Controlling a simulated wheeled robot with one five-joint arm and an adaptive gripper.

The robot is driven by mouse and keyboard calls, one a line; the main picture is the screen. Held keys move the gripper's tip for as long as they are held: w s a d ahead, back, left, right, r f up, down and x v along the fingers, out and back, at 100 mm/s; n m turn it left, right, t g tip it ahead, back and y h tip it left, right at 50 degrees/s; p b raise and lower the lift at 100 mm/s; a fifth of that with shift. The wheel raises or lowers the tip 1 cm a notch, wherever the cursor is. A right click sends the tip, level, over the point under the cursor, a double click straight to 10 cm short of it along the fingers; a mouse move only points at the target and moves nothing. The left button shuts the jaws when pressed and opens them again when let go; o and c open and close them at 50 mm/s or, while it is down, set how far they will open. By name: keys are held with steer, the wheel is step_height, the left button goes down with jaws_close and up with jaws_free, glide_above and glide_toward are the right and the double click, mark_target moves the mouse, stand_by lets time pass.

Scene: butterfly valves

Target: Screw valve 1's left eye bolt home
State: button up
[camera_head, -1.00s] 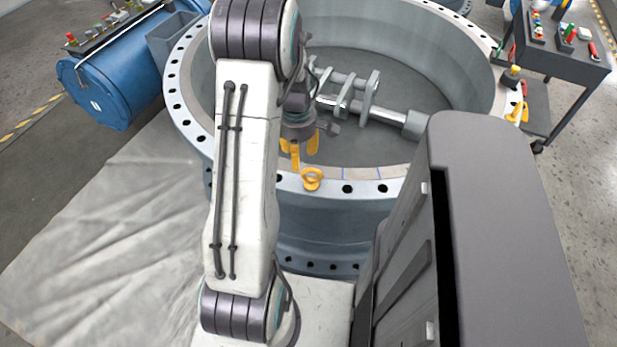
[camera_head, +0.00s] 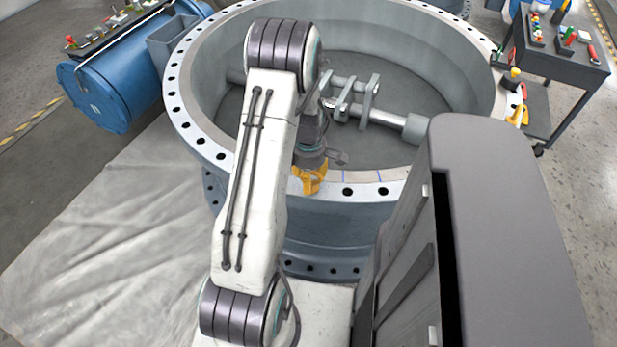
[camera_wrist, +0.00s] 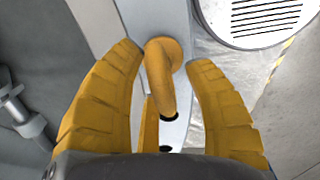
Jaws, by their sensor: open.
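The yellow eye bolt (camera_wrist: 162,75) stands on the pale flange rim of the valve (camera_wrist: 176,25) in the wrist view. My gripper (camera_wrist: 165,58) has its two ridged yellow fingers spread, one to each side of the eye bolt, with a visible gap on the right; contact on the left cannot be told. In the head view my gripper (camera_head: 310,180) is at the near rim of the big grey valve ring (camera_head: 290,215), and its yellow fingers hide most of the eye bolt there. How far the bolt is threaded in is hidden.
Inside the ring lies a shaft with brackets (camera_head: 375,108). A blue cylinder (camera_head: 105,90) is at the left, and a dark tool cart (camera_head: 560,65) at the right. Another yellow piece (camera_head: 518,115) sits on the right rim. Dark bolt holes line the rim.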

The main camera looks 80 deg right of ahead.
jaws_close()
stand_by(0.5)
